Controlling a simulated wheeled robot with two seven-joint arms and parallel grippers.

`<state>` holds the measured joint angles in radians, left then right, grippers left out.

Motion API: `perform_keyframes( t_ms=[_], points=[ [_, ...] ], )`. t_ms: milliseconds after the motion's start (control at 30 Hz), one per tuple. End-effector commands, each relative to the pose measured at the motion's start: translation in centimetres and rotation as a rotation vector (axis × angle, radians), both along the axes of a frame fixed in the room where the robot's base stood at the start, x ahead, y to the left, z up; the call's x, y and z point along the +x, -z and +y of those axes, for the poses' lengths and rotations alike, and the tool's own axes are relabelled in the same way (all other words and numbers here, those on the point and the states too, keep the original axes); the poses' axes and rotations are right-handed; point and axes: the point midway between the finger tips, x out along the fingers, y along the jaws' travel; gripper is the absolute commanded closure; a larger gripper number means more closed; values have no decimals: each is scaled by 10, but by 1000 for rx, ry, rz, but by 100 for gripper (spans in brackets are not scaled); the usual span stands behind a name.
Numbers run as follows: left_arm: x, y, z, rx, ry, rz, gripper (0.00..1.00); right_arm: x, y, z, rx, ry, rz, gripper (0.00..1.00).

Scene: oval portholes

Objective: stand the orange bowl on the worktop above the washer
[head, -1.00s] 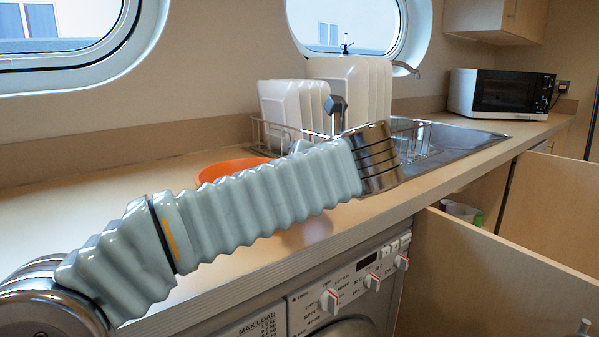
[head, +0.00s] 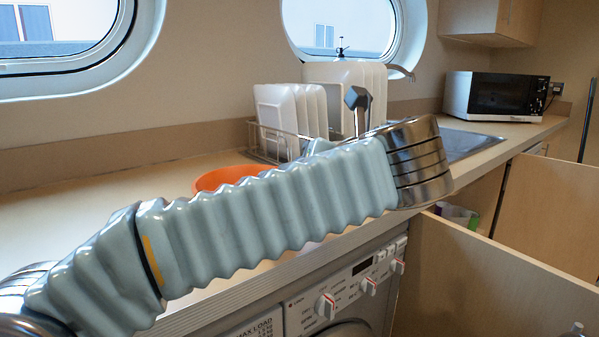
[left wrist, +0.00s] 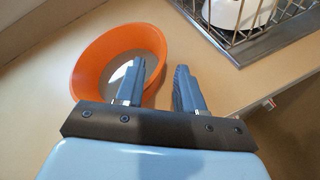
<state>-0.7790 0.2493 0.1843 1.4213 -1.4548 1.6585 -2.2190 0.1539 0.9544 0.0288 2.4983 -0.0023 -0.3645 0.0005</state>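The orange bowl (head: 232,178) is on the worktop (head: 75,215), behind my left forearm in the head view, which hides much of it. In the left wrist view the bowl (left wrist: 118,62) looks empty, its opening facing up, left of centre. My left gripper (left wrist: 158,86) is open, its two dark fingers well apart. The left finger overlaps the bowl's interior and the right finger lies outside its right side; I cannot tell whether either touches. The washer (head: 345,295) is under the worktop's front edge. My right gripper is not in view.
A wire dish rack (head: 268,142) with white plates (head: 290,115) stands behind the bowl, beside the sink (head: 470,142). A microwave (head: 495,95) is at the far right. Cupboard doors (head: 490,270) stand open right of the washer. The worktop's left part is clear.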

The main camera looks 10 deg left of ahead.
Motion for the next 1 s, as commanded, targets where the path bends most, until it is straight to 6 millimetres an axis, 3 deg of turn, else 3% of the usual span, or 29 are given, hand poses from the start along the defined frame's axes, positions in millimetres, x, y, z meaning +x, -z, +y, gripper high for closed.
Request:
perform_keyframes(
  t_ms=[100,300,1000],
  points=[
    [-18,-10,-14,0,2,0,63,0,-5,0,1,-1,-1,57],
    [-34,-17,-26,1,2,0,63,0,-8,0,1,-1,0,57],
    [-36,-17,-27,1,0,0,63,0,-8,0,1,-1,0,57]
  ],
)
